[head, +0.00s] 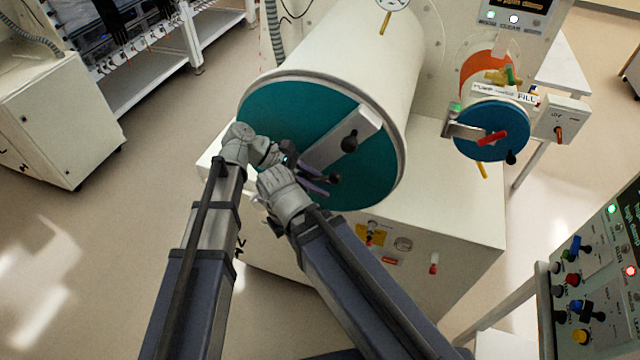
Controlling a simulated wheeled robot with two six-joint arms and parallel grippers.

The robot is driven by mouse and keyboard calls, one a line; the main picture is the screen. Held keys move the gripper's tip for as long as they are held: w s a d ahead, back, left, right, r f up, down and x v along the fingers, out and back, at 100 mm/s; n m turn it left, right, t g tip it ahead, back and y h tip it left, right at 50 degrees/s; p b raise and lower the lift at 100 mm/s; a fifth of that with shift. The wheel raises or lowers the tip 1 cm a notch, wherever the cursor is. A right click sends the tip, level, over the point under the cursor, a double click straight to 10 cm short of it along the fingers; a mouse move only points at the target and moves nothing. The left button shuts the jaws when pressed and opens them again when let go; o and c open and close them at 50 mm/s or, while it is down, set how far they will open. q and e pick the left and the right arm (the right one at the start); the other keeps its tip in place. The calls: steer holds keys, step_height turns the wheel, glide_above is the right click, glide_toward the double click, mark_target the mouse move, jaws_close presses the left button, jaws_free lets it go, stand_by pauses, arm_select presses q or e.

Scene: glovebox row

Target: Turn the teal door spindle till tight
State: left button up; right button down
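The teal door (285,110) closes the near end of a large white cylinder, and looks shut against its rim. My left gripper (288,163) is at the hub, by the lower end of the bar. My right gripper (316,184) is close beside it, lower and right. Both sets of fingers overlap in view, so grip and contact cannot be told.
A smaller blue door (492,133) with a red handle (491,138) is at the right. A control panel (600,270) with coloured knobs stands at lower right. A white cabinet (60,120) is at left. The floor left of my arms is clear.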

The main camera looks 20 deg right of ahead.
mark_target(307, 178)
arm_select(q)
steer(key=p+v, duration=0.4)
steer(key=v, duration=0.3)
steer(key=shift+r, duration=0.1)
steer(key=shift+w+a+r, duration=0.1)
steer(key=shift+a, duration=0.2)
